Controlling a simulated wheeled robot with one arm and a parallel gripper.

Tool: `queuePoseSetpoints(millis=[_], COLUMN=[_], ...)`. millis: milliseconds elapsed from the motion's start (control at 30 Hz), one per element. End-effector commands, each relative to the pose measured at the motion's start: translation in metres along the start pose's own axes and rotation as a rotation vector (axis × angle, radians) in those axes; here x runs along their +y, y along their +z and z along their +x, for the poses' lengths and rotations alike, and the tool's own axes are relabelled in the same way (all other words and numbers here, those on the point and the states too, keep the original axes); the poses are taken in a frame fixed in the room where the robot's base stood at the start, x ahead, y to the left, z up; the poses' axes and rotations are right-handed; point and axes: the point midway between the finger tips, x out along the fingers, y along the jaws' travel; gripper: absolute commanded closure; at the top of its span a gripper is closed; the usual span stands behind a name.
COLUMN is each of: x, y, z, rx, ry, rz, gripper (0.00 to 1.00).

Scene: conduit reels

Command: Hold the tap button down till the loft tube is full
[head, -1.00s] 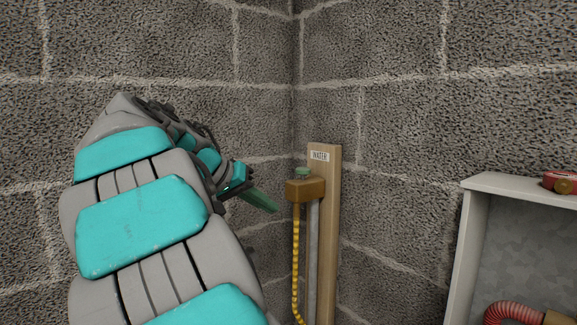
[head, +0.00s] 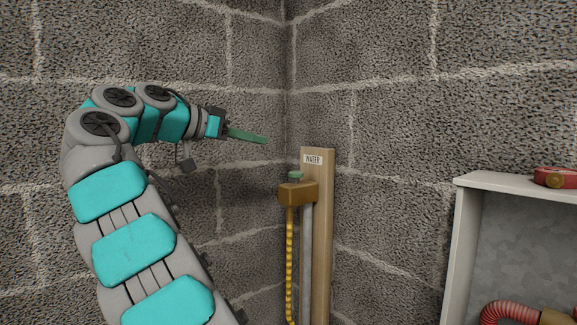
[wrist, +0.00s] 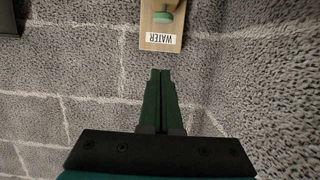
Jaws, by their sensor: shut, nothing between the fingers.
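The tap is a brass-brown block (head: 298,193) with a green button (head: 296,175) on top, fixed to a wooden board with a WATER label (head: 313,159). In the wrist view the green button (wrist: 163,17) shows at the top, beside the upside-down label (wrist: 160,38). My gripper (head: 264,140) is shut and empty, its green fingers up and to the left of the button, apart from it. In the wrist view the shut fingers (wrist: 160,72) point toward the board's label end. No loft tube can be made out for certain; a grey pipe (head: 307,250) runs down the board.
A yellow beaded hose or chain (head: 290,260) hangs below the tap. A white cabinet (head: 459,250) stands at the right with a red reel-like item (head: 555,177) on top and a red corrugated hose (head: 505,312) inside. Block walls meet in a corner behind the tap.

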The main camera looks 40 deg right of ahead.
Motion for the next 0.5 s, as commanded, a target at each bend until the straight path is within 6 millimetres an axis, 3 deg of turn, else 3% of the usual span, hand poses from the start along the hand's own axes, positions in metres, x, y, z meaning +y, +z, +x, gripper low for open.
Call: queuePoseSetpoints(millis=[267, 500], x=[0.000, 0.001], y=[0.000, 0.000], z=[0.006, 0.042], rx=[0.000, -0.001], ry=[0.001, 0.003], rz=[-0.003, -0.004], gripper=[1.00, 1.00])
